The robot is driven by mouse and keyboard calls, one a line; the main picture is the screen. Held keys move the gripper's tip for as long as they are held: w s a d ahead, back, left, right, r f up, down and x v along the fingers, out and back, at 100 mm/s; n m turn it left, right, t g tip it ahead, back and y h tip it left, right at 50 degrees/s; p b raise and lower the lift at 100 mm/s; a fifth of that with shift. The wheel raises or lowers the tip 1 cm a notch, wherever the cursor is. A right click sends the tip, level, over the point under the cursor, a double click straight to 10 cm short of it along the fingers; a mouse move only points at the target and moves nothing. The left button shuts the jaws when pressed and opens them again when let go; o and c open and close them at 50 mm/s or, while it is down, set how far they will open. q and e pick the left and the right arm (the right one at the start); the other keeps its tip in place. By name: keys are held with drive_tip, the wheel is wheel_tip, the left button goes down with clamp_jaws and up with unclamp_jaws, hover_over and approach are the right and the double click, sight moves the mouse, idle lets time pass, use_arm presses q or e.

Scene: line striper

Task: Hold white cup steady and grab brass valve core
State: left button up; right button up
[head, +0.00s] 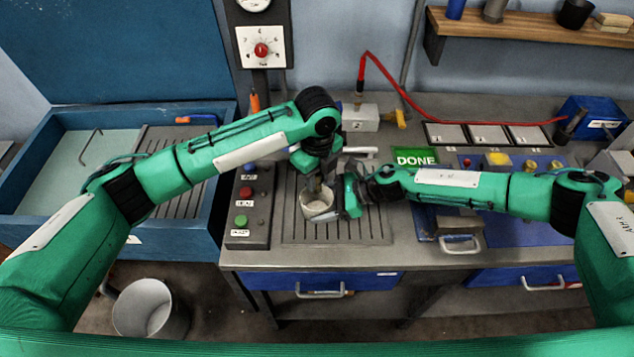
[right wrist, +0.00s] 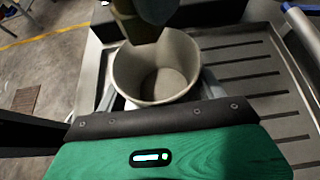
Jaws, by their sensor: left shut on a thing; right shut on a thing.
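The white cup (head: 318,204) stands upright on the slotted metal tray of the bench. In the right wrist view its open mouth (right wrist: 182,62) faces the camera and the visible part of its floor looks bare. My right gripper (head: 338,207) is shut on the cup from the right side. My left gripper (head: 317,184) points down over the cup's mouth and is shut. In the right wrist view an olive-brown piece (right wrist: 138,28) is at its tips over the far rim; this looks like the brass valve core, but it is largely hidden.
The slotted tray (head: 376,226) is clear right of the cup. A button box (head: 240,222) stands left of it. A green DONE sign (head: 415,157) and a blue area with yellow and brass parts (head: 497,159) lie right. A red hose (head: 440,112) runs behind.

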drive_tip(key=o, duration=0.9)
drive_tip(key=shift+c, duration=0.2)
drive_tip(key=v, duration=1.2)
drive_tip(key=shift+f, duration=0.1)
